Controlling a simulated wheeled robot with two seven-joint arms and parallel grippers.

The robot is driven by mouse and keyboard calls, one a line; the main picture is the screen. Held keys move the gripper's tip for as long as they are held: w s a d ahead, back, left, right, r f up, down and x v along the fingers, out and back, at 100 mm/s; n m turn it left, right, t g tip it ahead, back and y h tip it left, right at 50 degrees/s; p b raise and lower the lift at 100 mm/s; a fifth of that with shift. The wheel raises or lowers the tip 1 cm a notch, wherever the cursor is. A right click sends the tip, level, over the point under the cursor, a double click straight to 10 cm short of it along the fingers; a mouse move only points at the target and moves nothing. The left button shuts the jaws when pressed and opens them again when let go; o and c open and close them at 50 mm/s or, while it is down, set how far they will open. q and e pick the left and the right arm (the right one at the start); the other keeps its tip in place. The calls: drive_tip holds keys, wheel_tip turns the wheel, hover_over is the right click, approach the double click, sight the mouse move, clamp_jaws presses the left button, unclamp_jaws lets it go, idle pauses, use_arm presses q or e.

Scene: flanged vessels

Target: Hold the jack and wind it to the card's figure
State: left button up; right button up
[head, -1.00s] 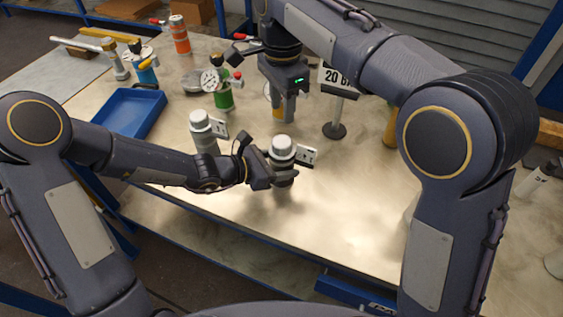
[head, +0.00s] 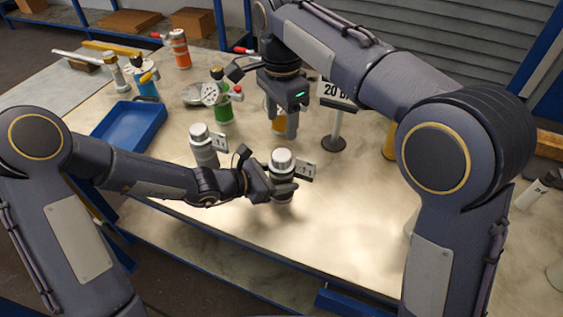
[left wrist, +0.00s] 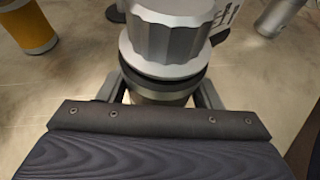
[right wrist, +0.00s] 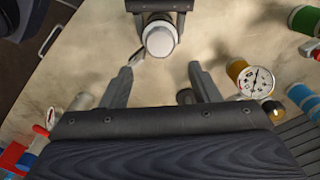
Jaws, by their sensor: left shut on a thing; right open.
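The grey jack with a pale ribbed knob on top (head: 282,158) stands upright near the front middle of the table. My left gripper (head: 278,190) is shut around its body below the knob. In the left wrist view the ribbed knob (left wrist: 168,40) rises between the fingers. A small marked plate (head: 305,168) sticks out beside the jack. My right gripper (head: 281,130) is open and empty, pointing down behind the jack. In the right wrist view the pale knob (right wrist: 160,38) lies beyond its fingers. The card (head: 337,91) on its stand reads "20", the rest hidden by my right arm.
A similar grey vessel (head: 203,146) stands just left of the jack. A blue tray (head: 130,127) and green (head: 222,108), blue (head: 146,90) and orange (head: 180,48) vessels stand left and behind. The table's front right is fairly clear.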

sight(282, 154)
drive_tip(key=shift+o, duration=0.7)
drive_tip(key=shift+n, duration=0.7)
wheel_tip(282, 154, down, 10)
drive_tip(key=n, duration=1.4)
drive_tip(key=shift+f, duration=0.25)
